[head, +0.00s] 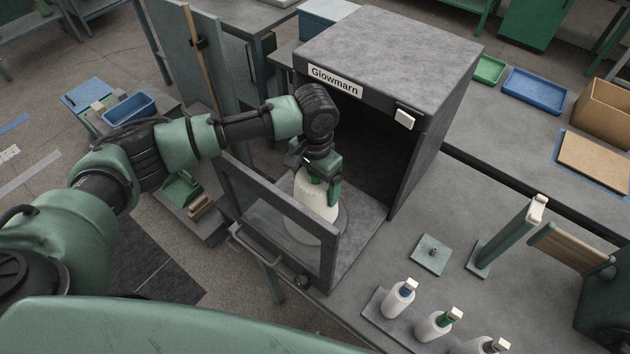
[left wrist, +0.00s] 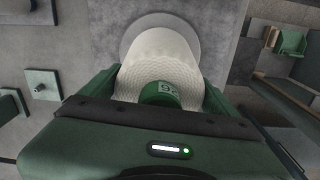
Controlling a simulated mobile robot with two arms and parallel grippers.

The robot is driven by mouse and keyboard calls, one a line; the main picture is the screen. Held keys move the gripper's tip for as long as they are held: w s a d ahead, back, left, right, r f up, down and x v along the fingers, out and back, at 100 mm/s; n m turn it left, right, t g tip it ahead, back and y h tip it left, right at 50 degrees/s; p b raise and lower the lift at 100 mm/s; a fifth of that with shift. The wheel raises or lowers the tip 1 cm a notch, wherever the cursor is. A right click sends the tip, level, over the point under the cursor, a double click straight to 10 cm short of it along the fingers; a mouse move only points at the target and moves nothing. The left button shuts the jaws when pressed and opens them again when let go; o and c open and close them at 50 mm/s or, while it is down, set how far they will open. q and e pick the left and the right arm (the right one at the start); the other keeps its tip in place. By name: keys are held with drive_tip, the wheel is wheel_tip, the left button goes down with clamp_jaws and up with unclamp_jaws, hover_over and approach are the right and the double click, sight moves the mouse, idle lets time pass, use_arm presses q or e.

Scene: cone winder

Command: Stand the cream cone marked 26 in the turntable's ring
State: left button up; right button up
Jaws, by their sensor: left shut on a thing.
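The cream cone (head: 312,212) stands upright, narrow end up, just inside the open front of the grey cabinet marked Glowmarn (head: 388,50). My left gripper (head: 318,182) is shut on its upper part from above. In the left wrist view the cone (left wrist: 160,55) has a green top band with a number, upside down, that looks like 26. A round grey turntable (left wrist: 128,42) shows around and under its wide end. The ring is hidden by the cone. I cannot tell whether the base touches the turntable. My right gripper is out of view.
The cabinet's framed glass door (head: 283,222) hangs open, in front of the cone in the head view. A green plate with a peg (head: 431,254) lies right of the cabinet.

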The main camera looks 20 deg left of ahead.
use_arm(q)
drive_tip(key=shift+f, duration=0.7)
drive_tip(key=o, duration=1.3)
drive_tip(key=shift+r+b, duration=1.05)
drive_tip(key=shift+r, duration=2.9)
